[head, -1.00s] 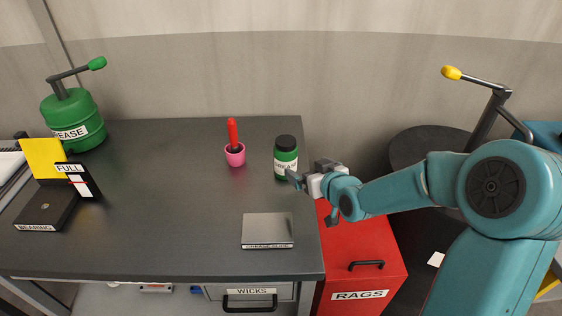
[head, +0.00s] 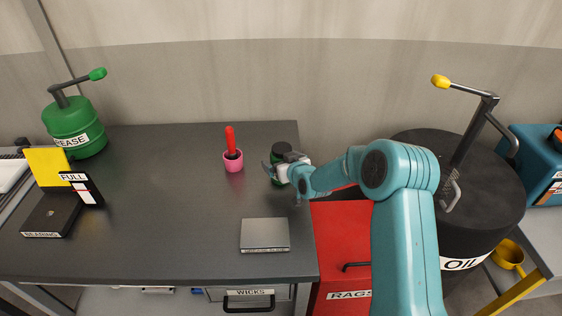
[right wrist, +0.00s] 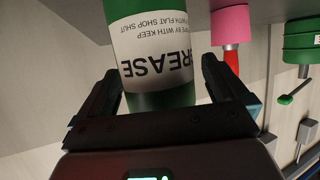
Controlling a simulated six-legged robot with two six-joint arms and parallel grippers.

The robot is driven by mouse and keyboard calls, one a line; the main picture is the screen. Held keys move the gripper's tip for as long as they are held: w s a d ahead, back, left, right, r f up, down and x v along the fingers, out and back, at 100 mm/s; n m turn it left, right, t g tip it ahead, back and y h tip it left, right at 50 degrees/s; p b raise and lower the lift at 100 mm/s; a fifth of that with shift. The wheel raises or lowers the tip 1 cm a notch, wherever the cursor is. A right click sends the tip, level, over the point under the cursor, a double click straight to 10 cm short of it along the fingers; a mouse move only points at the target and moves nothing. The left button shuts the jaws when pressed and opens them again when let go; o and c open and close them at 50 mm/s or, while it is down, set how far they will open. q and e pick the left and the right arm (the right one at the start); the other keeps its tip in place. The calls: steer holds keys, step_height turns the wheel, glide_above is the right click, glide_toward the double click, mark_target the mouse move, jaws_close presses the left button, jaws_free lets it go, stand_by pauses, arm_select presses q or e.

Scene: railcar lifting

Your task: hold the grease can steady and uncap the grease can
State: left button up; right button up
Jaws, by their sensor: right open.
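The grease can (head: 281,149) is a small green can with a black cap, standing upright near the right end of the dark table. My right gripper (head: 284,171) is at the can and partly covers it in the head view. In the right wrist view the can (right wrist: 153,50) shows upside down with its white GREASE label. The fingers of my right gripper (right wrist: 161,75) are open, one on each side of the can. Whether either finger touches it I cannot tell. The cap is outside the wrist view. My left gripper is not in view.
A pink cup (head: 233,164) with a red-handled tool stands left of the can. A grey plate (head: 265,234) lies nearer the front edge. A big green GREASE pump (head: 74,124) stands at the far left. The red RAGS cabinet (head: 340,240) and black OIL drum (head: 420,150) are right of the table.

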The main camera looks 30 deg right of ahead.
steer(key=shift+w+d+f, duration=0.1)
steer(key=shift+w+d, duration=0.05)
steer(key=shift+d, duration=0.05)
steer(key=shift+w+a, duration=0.1)
steer(key=shift+w, duration=0.05)
steer(key=c, duration=1.2)
steer(key=shift+c, duration=0.3)
steer(key=shift+r, duration=0.45)
step_height(320, 180, up, 14)
steer(key=shift+f+b, duration=0.15)
steer(key=shift+b, duration=0.95)
step_height(320, 180, up, 6)
steer(key=p, duration=0.2)
steer(key=shift+f+p, duration=0.2)
steer(key=shift+p, duration=0.2)
